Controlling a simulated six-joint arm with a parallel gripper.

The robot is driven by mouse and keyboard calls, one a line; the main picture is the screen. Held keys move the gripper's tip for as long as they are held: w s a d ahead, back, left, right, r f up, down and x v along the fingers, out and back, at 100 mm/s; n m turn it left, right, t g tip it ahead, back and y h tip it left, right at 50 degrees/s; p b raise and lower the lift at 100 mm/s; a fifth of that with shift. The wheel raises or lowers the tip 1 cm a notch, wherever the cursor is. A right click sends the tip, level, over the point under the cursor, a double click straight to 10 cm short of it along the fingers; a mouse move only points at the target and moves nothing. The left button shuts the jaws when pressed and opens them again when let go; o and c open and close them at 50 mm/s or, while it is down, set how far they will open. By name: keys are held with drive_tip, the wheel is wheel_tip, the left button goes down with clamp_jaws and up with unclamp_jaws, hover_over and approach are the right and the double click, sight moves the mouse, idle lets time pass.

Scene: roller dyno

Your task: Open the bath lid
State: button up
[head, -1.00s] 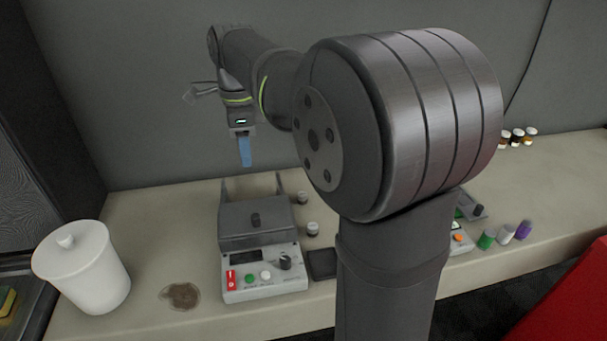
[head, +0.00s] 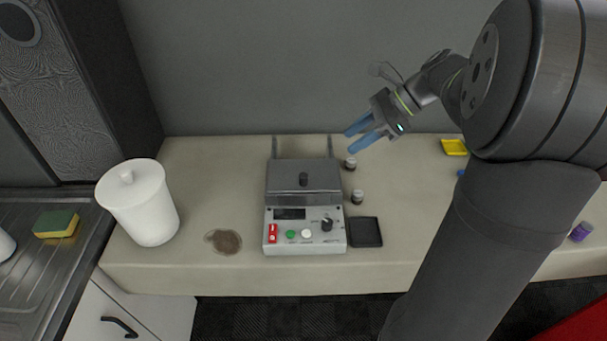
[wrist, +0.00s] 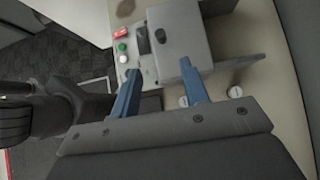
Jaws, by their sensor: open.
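The bath (head: 304,238) is a light grey box with a control panel, standing on the bench. Its grey lid (head: 284,177) is closed on top, with a dark knob (head: 303,179) in the middle. The lid (wrist: 174,22) and its knob (wrist: 186,35) also show at the top of the wrist view. My gripper (head: 359,142) has blue fingers, is open and empty, and hangs in the air above and to the right of the lid, apart from it. In the wrist view my gripper (wrist: 158,75) shows both fingers spread, pointing towards the bath.
Two small capped vials (head: 357,197) and a black tray (head: 365,232) are right of the bath. A white lidded bin (head: 145,205) and a brown stain (head: 223,241) are on its left. A yellow tray (head: 454,147) lies farther right. Bench left of the bath is partly clear.

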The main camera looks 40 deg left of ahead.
sight(304, 175)
drive_tip(key=x, duration=1.6)
drive_tip(key=shift+s+a+f, duration=0.1)
clamp_jaws()
